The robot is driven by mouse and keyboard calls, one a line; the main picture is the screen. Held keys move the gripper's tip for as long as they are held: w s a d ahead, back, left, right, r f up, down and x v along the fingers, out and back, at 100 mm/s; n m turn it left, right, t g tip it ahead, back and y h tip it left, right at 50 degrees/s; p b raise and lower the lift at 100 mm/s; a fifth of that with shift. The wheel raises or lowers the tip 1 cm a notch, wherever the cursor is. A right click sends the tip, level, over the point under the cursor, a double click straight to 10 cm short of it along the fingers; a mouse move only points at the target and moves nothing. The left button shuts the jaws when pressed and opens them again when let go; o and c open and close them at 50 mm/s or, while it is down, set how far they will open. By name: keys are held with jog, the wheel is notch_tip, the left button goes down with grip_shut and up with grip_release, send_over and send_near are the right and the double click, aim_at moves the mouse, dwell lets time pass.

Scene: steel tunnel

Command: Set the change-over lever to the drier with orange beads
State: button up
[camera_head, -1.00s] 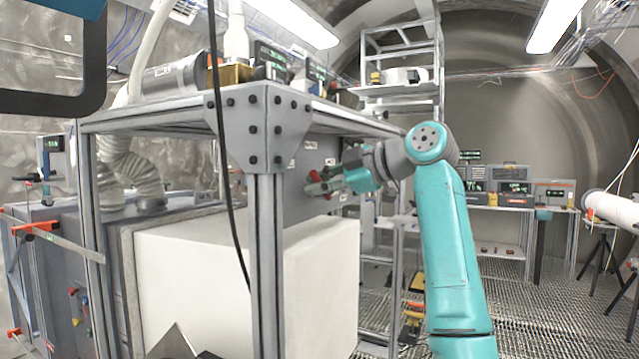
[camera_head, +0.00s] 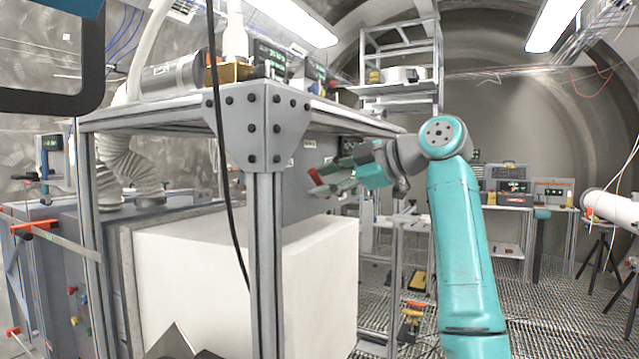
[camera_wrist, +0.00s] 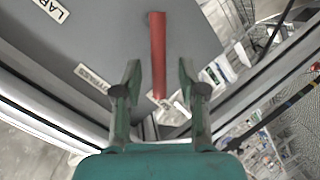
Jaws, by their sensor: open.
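The change-over lever shows in the wrist view as a long red bar (camera_wrist: 158,50) on a grey panel (camera_wrist: 105,40). My gripper (camera_wrist: 160,78) is open, with one finger on each side of the lever's near end. Gaps show between the lever and both fingers. In the head view my gripper (camera_head: 340,175) is at the panel (camera_head: 300,195) under the frame's top, with a bit of red at its tips. White labels (camera_wrist: 94,77) are on the panel, one starting "LAB". I cannot make out a drier with orange beads.
A metal post (camera_head: 266,250) of the frame stands left of my gripper, with a large white block (camera_head: 190,265) below. A black cable (camera_head: 226,170) hangs before the post. Shelving (camera_head: 400,90) stands behind my arm. The grated floor to the right is partly open.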

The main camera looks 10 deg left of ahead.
jog(key=v, duration=0.9)
jog(key=shift+d, duration=0.35)
jog(key=shift+s, duration=0.15)
